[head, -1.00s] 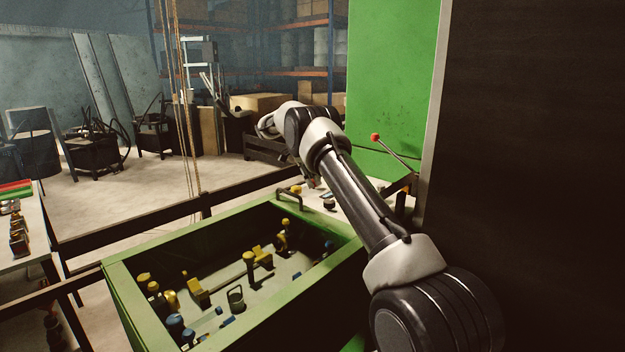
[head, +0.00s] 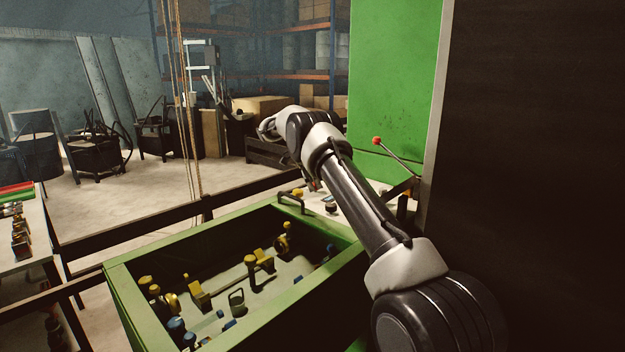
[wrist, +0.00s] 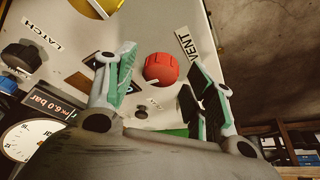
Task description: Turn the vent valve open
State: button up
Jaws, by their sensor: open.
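In the wrist view the vent valve is a red round knob (wrist: 161,69) on a pale panel, beside a label (wrist: 188,45) reading VENT. My gripper (wrist: 160,57) is open, with one green-padded finger to the left of the knob and the other to the right. The knob shows in the gap between them, and neither finger visibly touches it. How deep the fingertips reach relative to the knob I cannot tell.

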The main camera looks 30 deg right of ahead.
jog(key=v, duration=0.7)
jog(key=shift+a+r, duration=0.1)
jog(key=shift+r, duration=0.1)
notch_tip(320, 180, up, 7)
jog(key=n, duration=0.3)
send_over(307, 191)
jog(key=s+a, duration=0.1)
jog(key=s, duration=0.1)
jog(key=s+a+r+n+t, duration=0.2)
jog(key=s+r+n, duration=0.1)
jog(key=s+r, duration=0.3)
jog(key=s+a+r+n+t+y, duration=0.1)
jog(key=s+a+r+n, duration=0.2)
jog(key=s, duration=0.4)
jog(key=s+r+n+y, duration=0.1)
jog(key=s+r+n, duration=0.35)
jog(key=s, duration=0.35)
jog(key=s+a+f+n+t+y, duration=0.1)
jog(key=s+a+n, duration=0.15)
jog(key=s, duration=0.75)
jog(key=s+a+f+n+t, duration=0.1)
jog(key=s+f+n, duration=0.15)
jog(key=s, duration=0.65)
jog(key=s+a+f+n+t+y, duration=0.1)
jog(key=s+f+n, duration=0.3)
jog(key=s+f, duration=0.4)
jog(key=s, duration=0.4)
jog(key=shift+a+f+n, duration=0.15)
jog(key=shift+f+n, duration=0.1)
jog(key=shift+n, duration=0.1)
